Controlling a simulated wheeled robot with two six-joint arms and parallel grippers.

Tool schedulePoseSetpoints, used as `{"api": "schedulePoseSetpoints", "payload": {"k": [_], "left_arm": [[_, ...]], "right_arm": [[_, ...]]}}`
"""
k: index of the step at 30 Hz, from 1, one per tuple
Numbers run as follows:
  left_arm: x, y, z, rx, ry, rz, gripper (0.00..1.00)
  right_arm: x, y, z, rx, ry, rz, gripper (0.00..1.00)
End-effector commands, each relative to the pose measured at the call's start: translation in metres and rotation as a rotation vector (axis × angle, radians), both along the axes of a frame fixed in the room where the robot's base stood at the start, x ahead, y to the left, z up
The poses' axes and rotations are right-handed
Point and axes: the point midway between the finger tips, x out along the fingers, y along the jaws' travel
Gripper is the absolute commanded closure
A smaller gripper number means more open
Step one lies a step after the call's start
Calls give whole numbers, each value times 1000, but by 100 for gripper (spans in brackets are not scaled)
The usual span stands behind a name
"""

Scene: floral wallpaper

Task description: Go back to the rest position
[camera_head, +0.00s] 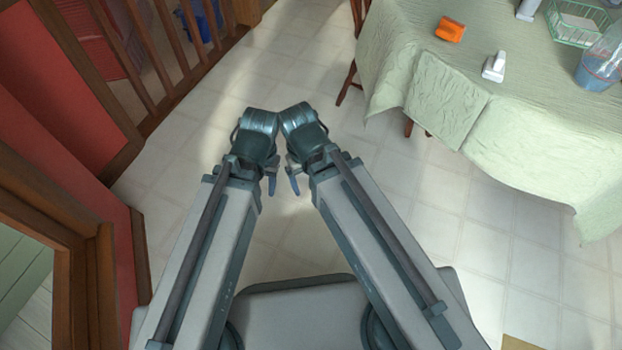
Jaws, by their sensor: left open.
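My two arms reach forward from my base, side by side, and their wrists nearly meet above the tiled floor. My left gripper (271,178) hangs below its wrist and is open, with nothing seen in it. My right gripper (292,178) is close to its right. Its fingers are small and partly hidden by the wrist, so I cannot tell whether it is open or shut. Both grippers are well apart from the table.
A table with a pale green cloth (440,105) stands at upper right, with an orange object (450,30), a white object (494,66), a green wire basket (578,24) and a clear blue container (604,62). A wooden railing (150,60) and red wall (60,110) are at left. The floor (400,170) between is clear.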

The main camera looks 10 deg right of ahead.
Motion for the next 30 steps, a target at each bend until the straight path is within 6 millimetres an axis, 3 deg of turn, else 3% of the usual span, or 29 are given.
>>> {"api": "schedulePoseSetpoints", "payload": {"k": [5, 11, 17, 30], "left_arm": [[0, 0, 4, 0, 0, 0, 50], [0, 0, 32, -1, 0, 0, 50], [0, -1, 90, -3, 1, 1, 50], [-1, -2, 235, -7, 2, 3, 50]], "right_arm": [[0, 0, 4, -1, -1, 1, 10], [1, 0, 32, 0, -2, 1, 10], [1, 0, 90, 1, -2, 1, 10], [0, 1, 235, 5, 0, -1, 10]]}}
